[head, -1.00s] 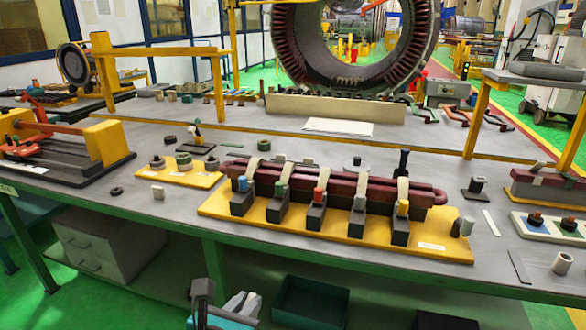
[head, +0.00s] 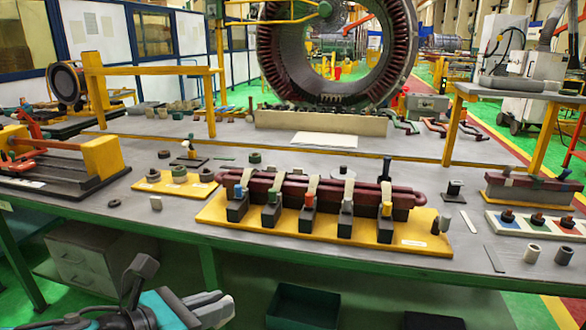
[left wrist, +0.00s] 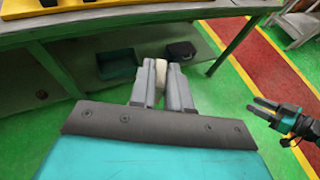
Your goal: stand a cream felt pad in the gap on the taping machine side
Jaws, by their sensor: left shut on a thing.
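My left gripper (left wrist: 155,85) is shut on a small cream pad (left wrist: 160,75), held upright between its grey fingers in the left wrist view. In the head view this gripper (head: 222,305) is at the bottom edge, in front of the bench and low; the pad cannot be made out there. A dark red coil (head: 330,193) lies on a yellow board (head: 215,210) with dark posts and cream straps. A red and yellow machine (head: 100,157) stands at the bench's left; I cannot tell if it is the taping machine. The gap is not clearly visible. My right gripper (left wrist: 260,108) is open and empty.
The grey bench (head: 300,247) has a green front edge. A small yellow board (head: 175,185) with round parts stands left of the coil. Two cups (head: 533,253) and (head: 563,255) stand at right. A dark bin (head: 295,305) is below the bench.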

